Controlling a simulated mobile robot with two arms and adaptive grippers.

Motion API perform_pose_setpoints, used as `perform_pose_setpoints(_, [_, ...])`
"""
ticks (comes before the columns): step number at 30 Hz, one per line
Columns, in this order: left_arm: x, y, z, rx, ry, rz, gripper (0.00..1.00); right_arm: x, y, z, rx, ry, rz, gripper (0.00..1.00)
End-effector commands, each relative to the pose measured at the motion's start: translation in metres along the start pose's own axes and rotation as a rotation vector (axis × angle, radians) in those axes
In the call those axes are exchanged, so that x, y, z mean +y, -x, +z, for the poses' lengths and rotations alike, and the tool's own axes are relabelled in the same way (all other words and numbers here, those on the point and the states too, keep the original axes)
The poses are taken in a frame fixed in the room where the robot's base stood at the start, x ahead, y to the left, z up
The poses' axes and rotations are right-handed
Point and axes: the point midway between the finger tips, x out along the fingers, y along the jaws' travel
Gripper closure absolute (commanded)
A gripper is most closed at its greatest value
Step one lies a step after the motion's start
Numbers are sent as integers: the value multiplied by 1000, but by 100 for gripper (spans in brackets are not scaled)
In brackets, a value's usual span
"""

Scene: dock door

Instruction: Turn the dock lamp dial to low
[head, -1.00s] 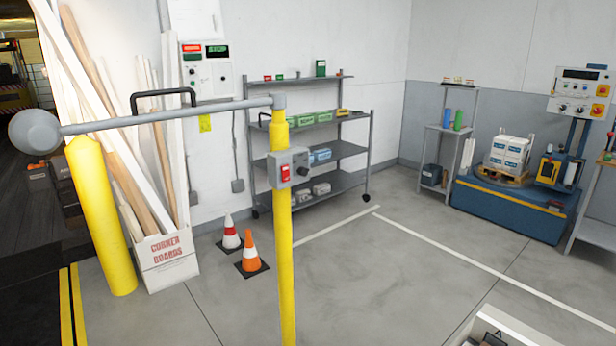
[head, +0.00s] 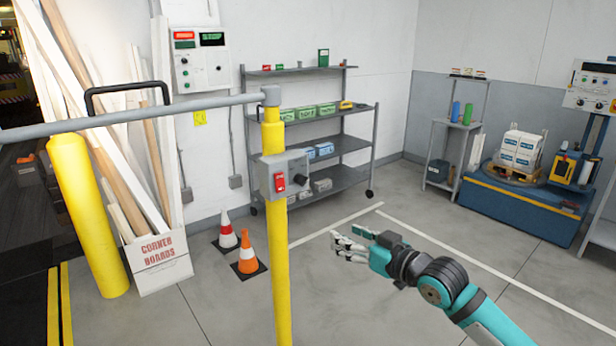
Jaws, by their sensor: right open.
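A grey control box (head: 283,174) is fixed to a yellow post (head: 277,265). It has a red switch (head: 279,182) on its front and a dark round dial (head: 300,179) towards its right side. The dial's setting is too small to read. A grey lamp arm (head: 150,107) runs left from the top of the post and leaves the picture, with its lamp head out of view. My right gripper (head: 342,245) is open and empty, below and to the right of the box and apart from it, with fingers pointing left. My left gripper is not in view.
A wall panel (head: 200,62), a grey shelf rack (head: 345,176) and two cones (head: 247,254) stand behind the post. A box of corner boards (head: 162,262) and a yellow bollard (head: 88,215) are at left. Floor around my gripper is clear.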

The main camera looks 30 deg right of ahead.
Motion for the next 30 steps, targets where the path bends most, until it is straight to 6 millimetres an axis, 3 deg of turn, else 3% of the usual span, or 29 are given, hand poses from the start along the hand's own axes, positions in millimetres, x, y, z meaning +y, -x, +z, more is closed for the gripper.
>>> perform_pose_setpoints(1, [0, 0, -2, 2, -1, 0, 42, 8, 0, -20, 48, -2, 0, 49])
perform_pose_setpoints(3, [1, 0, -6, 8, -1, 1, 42, 14, 0, -39, 96, -10, -2, 49])
perform_pose_setpoints(6, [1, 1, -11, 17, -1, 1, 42, 18, -2, -52, 127, -17, -2, 49])
perform_pose_setpoints(11, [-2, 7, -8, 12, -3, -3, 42, 19, -16, -57, 132, -19, -1, 49])
perform_pose_setpoints(18, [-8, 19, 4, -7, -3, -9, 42, 19, -55, -62, 130, -19, -1, 49])
perform_pose_setpoints(30, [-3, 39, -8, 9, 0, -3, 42, 18, -130, -71, 128, -19, -1, 49])
